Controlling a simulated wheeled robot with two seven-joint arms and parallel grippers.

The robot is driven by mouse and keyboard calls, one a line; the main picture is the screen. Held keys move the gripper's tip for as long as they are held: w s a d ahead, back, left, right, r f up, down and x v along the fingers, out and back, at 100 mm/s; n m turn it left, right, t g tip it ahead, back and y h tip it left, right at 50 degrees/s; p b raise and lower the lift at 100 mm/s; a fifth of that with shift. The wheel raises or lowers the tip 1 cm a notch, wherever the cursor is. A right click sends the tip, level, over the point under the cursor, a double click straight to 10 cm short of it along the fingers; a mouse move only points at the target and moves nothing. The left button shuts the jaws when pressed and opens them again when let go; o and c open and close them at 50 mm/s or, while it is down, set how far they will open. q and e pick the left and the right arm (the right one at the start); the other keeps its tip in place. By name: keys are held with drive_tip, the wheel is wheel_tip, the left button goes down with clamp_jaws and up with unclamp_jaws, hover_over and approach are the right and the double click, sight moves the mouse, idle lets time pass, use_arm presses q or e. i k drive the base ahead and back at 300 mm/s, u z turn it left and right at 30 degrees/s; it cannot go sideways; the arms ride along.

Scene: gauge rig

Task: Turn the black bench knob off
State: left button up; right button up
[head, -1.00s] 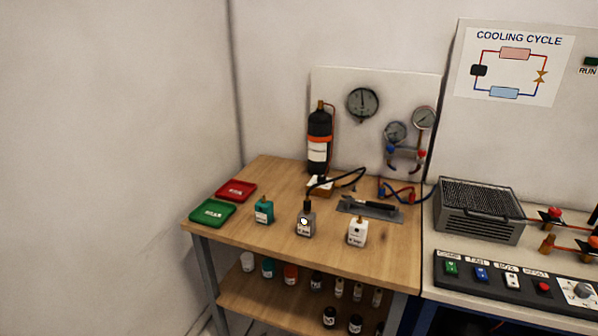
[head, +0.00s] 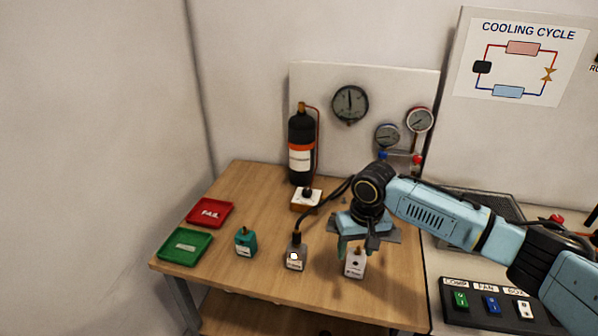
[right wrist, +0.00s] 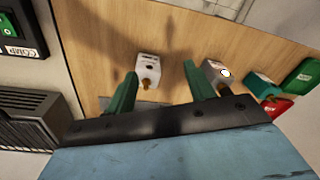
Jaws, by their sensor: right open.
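The black bench knob (head: 307,191) sits on a small white-topped wooden block (head: 305,203) in front of the black gas bottle. Which way it is turned is too small to tell. A black cable passes just right of the block. My right gripper (head: 357,246) is over the right part of the bench, to the right of the knob and nearer the front, just above a white device (head: 354,264). In the right wrist view its green fingers (right wrist: 160,88) are spread apart with nothing between them. The knob does not show there. My left gripper is not in view.
A grey device (head: 296,257) with the cable and a teal device (head: 246,242) stand along the front. Red (head: 209,213) and green (head: 185,248) trays lie at left. The gas bottle (head: 301,150) and gauge board (head: 340,75) stand behind. Bench left of the block is clear.

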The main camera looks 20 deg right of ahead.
sight(306, 192)
drive_tip(key=i, duration=1.3)
